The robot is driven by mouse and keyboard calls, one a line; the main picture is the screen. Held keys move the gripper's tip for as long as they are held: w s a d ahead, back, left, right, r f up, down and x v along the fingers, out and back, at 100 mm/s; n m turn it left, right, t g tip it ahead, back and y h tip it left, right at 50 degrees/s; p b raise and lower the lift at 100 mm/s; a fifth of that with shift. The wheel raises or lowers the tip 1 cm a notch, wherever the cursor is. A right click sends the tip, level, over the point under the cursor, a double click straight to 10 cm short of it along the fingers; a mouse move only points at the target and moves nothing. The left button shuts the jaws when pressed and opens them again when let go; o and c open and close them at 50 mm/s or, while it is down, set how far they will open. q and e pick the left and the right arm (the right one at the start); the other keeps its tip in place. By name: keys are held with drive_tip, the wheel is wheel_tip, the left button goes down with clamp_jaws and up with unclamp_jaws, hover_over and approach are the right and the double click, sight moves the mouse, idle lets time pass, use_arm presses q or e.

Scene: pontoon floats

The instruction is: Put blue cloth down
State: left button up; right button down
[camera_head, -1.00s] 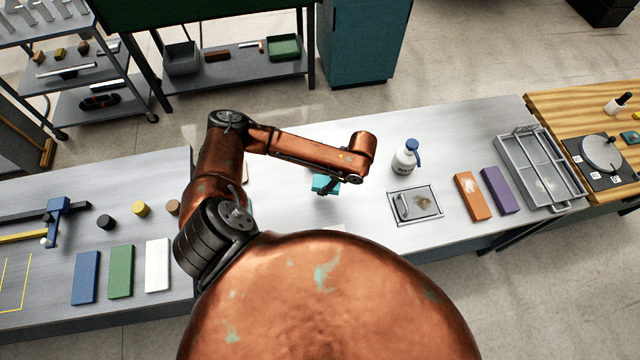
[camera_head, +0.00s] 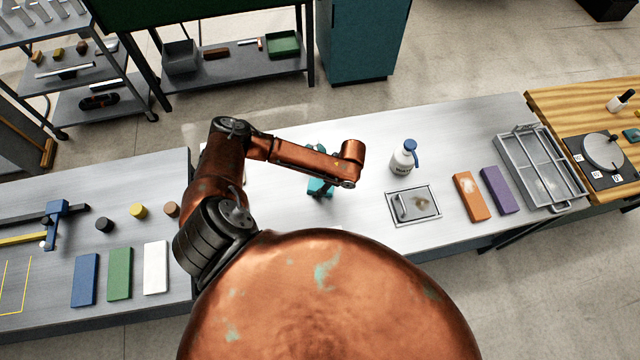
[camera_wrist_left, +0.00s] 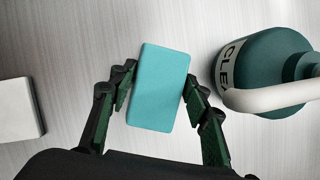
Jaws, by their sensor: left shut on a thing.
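The blue cloth (camera_wrist_left: 158,88) is a flat, light blue-green rectangular pad in the left wrist view. My left gripper (camera_wrist_left: 157,88) is shut on it, one finger at each long side. In the head view, my left gripper (camera_head: 320,186) is partly hidden under my own forearm, over the middle table. Only a little blue-green shows there. I cannot tell whether the cloth touches the table. My right gripper is not in view.
A teal bottle (camera_wrist_left: 265,75) with a white handle stands close right of the cloth in the wrist view; a white block (camera_wrist_left: 18,112) lies left.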

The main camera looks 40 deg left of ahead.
use_arm(q)
drive_tip(key=o, duration=1.1)
drive_tip(key=shift+w+f, duration=0.1)
drive_tip(key=shift+w, duration=0.05)
drive_tip(key=shift+r, duration=0.2)
drive_tip(key=shift+d+r, duration=0.15)
drive_tip(key=shift+r, duration=0.15)
drive_tip(key=v, duration=1.1)
drive_tip(key=shift+r+b, duration=0.2)
drive_tip(key=shift+b, duration=0.25)
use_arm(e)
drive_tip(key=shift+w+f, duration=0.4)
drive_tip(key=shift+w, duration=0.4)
